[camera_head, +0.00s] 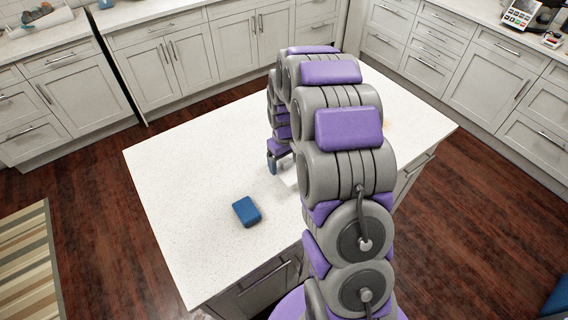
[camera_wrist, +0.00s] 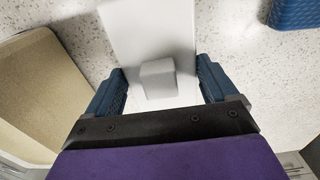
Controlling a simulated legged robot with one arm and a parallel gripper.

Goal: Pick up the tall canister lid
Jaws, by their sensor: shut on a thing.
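The tall canister lid (camera_wrist: 150,30) appears as a smooth white piece with a small pale block-shaped knob (camera_wrist: 158,80) on it, in the wrist view. My gripper (camera_wrist: 160,88) has its two blue fingers on either side of the white piece, shut on it, with the knob between them. In the head view my gripper (camera_head: 273,164) is low over the island top, and a bit of the white piece (camera_head: 290,178) shows beside it. My arm hides most of it there. I cannot tell whether it is clear of the surface.
A blue block-like object (camera_head: 246,211) lies on the speckled white island top (camera_head: 185,180), left of my arm. It also shows at the wrist view's top right (camera_wrist: 294,12). A beige object (camera_wrist: 35,85) stands close at the wrist view's left. The island's left part is clear.

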